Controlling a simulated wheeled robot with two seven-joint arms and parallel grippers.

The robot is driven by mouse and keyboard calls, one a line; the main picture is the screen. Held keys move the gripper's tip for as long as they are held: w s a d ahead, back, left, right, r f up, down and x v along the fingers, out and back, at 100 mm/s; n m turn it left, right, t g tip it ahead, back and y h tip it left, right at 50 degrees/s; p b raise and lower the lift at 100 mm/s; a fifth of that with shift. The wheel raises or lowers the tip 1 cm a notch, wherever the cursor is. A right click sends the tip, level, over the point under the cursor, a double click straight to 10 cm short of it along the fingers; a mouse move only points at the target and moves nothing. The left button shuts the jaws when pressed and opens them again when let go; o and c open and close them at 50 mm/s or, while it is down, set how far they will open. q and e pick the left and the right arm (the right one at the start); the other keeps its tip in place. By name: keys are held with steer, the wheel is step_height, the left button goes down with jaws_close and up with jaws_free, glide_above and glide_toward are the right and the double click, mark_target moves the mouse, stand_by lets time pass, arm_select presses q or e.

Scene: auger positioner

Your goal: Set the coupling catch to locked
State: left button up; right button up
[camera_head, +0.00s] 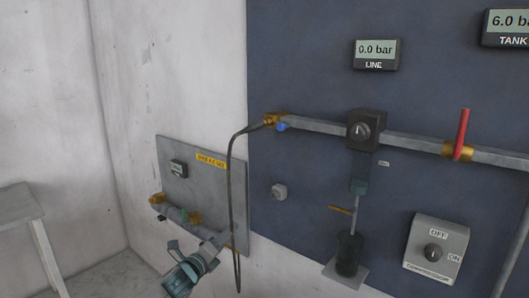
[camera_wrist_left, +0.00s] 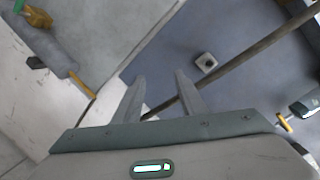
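A brass coupling (camera_head: 273,118) with a small blue catch (camera_head: 282,127) sits at the left end of the grey pipe in the head view. A dark hose (camera_head: 231,180) hangs from it, and it crosses the left wrist view (camera_wrist_left: 250,50). Brass fittings (camera_head: 160,199) with a small green part (camera_head: 182,215) are on the lower left panel; yellow and green parts (camera_wrist_left: 38,17) show at the wrist view's top left. My left gripper (camera_head: 193,246) is low, in front of that panel and below the coupling. Its fingers (camera_wrist_left: 160,76) are apart, with nothing clearly gripped. My right gripper is out of view.
The grey panel (camera_head: 205,185) juts out at lower left. A red lever (camera_head: 463,132), a black box with a knob (camera_head: 364,130), an OFF/ON switch box (camera_head: 437,250) and a dark cylinder (camera_head: 350,255) are on the right.

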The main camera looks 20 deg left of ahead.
mark_target(279, 127)
arm_select(q)
steer(key=s+d+r+n+t+h, duration=0.1)
steer(key=s+d+r+n+h, duration=0.1)
steer(key=r+n, duration=0.5)
steer(key=s+d+r+n+t+h, duration=0.1)
steer(key=s+d+r+n, duration=0.3)
steer(key=r+n, duration=0.4)
steer(key=s+d+r+n+t+h, duration=0.1)
steer(key=s+r+n, duration=0.4)
steer(key=r, duration=0.7)
steer(key=d+n+h, duration=0.1)
steer(key=d+n, duration=0.1)
steer(key=shift+s+n+h+p, duration=0.2)
steer(key=shift+n+h+p, duration=0.1)
steer(key=shift+p, duration=0.05)
steer(key=shift+r, duration=0.15)
steer(key=p+x, duration=0.6)
steer(key=x, duration=0.9)
steer(key=shift+w+r, duration=0.25)
steer(key=shift+w, duration=0.05)
steer(key=shift+p+x, duration=0.5)
steer(key=shift+x, duration=0.3)
steer(key=shift+f, duration=0.15)
steer(key=shift+c, duration=0.5)
